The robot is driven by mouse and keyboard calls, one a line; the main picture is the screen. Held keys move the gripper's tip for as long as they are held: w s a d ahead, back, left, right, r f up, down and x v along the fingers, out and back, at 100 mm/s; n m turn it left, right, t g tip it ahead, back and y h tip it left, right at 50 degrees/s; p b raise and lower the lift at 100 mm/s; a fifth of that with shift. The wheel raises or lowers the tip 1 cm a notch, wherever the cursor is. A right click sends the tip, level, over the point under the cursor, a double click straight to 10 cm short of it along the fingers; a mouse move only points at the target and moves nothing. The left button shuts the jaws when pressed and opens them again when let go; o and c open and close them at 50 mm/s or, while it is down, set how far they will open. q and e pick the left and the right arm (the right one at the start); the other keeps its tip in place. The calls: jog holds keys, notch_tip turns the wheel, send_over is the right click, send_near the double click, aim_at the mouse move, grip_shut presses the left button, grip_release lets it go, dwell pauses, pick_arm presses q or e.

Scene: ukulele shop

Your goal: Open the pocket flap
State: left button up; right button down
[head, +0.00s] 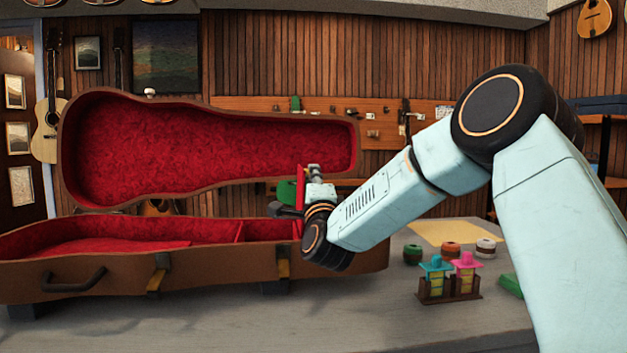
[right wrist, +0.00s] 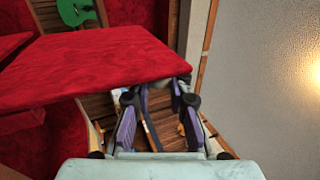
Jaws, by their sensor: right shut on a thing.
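An open brown ukulele case (head: 110,268) with red plush lining lies on the grey table. Its lid (head: 215,150) stands up at the back. The pocket flap (head: 300,185) shows as a narrow red strip standing upright near the case's right end. In the right wrist view the flap (right wrist: 95,65) is a broad red panel. My right gripper (head: 312,195) is shut on the flap's edge; its purple-padded fingers (right wrist: 157,98) meet the panel's near right corner. The arm and gripper hide the pocket's inside in the head view. My left gripper is out of view.
On the table, right of the case, stand a small rack (head: 449,290) with teal and pink pieces and several small round spools (head: 450,250). A yellow sheet (head: 440,232) lies behind them. A green block (head: 511,285) lies further right. The front table strip is clear.

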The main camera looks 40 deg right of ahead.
jog(key=c, duration=1.3)
grip_release()
jog(key=v, duration=1.2)
jog(key=shift+f, duration=0.1)
